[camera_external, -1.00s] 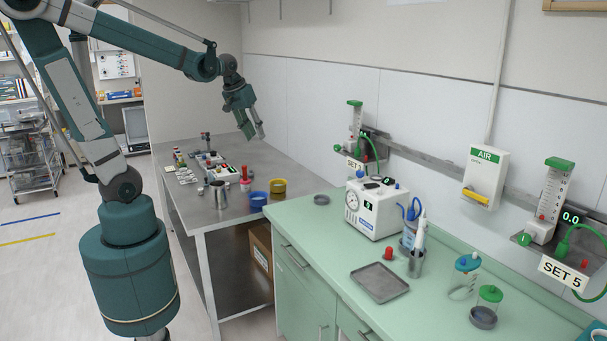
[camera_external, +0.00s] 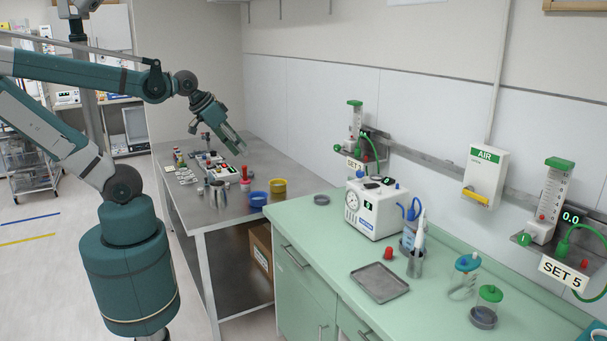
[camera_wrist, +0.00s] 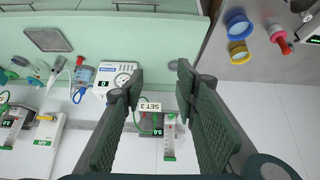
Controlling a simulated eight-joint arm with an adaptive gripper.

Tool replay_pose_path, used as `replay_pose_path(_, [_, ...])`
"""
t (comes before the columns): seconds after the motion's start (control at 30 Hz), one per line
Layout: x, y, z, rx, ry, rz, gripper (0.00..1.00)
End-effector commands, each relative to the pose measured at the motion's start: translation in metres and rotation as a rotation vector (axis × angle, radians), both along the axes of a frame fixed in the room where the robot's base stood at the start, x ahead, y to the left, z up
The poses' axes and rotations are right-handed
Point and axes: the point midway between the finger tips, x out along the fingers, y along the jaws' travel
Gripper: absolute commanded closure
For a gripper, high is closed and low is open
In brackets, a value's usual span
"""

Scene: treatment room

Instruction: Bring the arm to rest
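My gripper (camera_external: 236,146) is in the air above the steel table (camera_external: 283,165), to the upper left of the green counter in the outside view. In the wrist view its two dark ribbed finger pads (camera_wrist: 158,95) stand wide apart with nothing between them but the view of the wall and a flowmeter beyond. My gripper is open and empty. My arm reaches across from the left, its forearm nearly level and the gripper pointing down to the right.
The steel table carries a blue bowl (camera_external: 259,199), a yellow bowl (camera_external: 278,187), a red-handled item (camera_external: 245,181) and small bottles. The green counter (camera_external: 330,255) holds a white device (camera_external: 371,208), a grey tray (camera_external: 380,283) and jars. Flowmeters hang on the wall.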

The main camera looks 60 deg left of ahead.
Motion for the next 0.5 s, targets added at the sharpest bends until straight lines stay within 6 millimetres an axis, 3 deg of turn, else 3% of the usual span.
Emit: replay_pose_path(0.5, [-0.0077, -0.0071, -0.0032, 0.010, -0.015, -0.031, 0.70])
